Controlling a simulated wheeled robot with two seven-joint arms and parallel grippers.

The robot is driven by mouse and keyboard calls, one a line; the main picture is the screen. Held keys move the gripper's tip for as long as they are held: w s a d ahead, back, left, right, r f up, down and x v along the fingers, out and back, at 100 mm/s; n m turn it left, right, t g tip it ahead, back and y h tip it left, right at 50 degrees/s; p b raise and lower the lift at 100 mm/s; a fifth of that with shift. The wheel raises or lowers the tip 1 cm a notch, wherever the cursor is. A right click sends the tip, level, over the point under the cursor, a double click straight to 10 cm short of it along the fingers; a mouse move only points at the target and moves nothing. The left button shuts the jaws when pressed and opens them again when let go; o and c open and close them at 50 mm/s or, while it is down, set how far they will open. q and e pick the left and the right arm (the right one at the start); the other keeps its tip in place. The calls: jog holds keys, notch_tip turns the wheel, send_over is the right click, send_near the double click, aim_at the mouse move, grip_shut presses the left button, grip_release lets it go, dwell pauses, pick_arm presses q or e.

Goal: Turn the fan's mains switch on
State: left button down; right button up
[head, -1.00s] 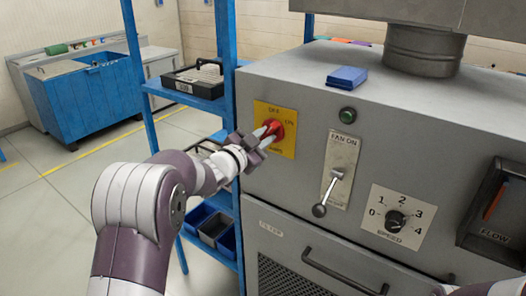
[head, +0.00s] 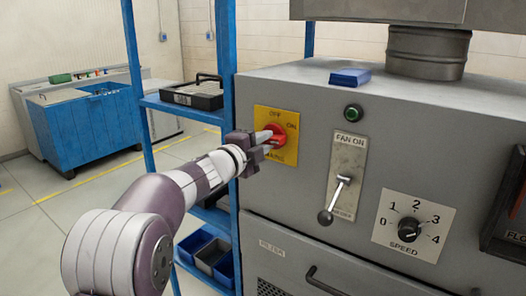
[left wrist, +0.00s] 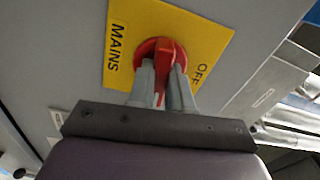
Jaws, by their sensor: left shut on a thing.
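The mains switch is a red rotary knob (head: 279,133) on a yellow plate (head: 290,152) on the front of the grey cabinet, near its left edge. The plate reads OFF at the top, ON at the right and MAINS below. My left gripper (head: 267,140) reaches it from the left, shut on the knob. In the left wrist view the two grey fingers (left wrist: 163,88) stand on either side of the raised red grip (left wrist: 165,60), with the yellow plate (left wrist: 190,25) behind. The fingers partly hide the knob, and I cannot tell exactly which mark it points to. My right gripper is not in view.
Right of the plate are a green button (head: 353,112), the FAN ON lever (head: 335,200) hanging down, and the speed dial (head: 407,229). A blue shelf post (head: 226,65) stands close left of the gripper. A blue block (head: 350,77) lies on the cabinet.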

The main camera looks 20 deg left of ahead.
pick_arm(q)
jog(key=shift+r+m+b, duration=0.1)
jog(key=shift+m+b, duration=0.35)
jog(key=shift+m, duration=0.35)
jog(key=c, duration=1.3)
grip_release()
jog(key=shift+c, duration=0.2)
jog(key=o, duration=0.3)
jog(key=b+v, duration=0.1)
jog(key=v, duration=1.1)
jog(key=shift+s, duration=0.25)
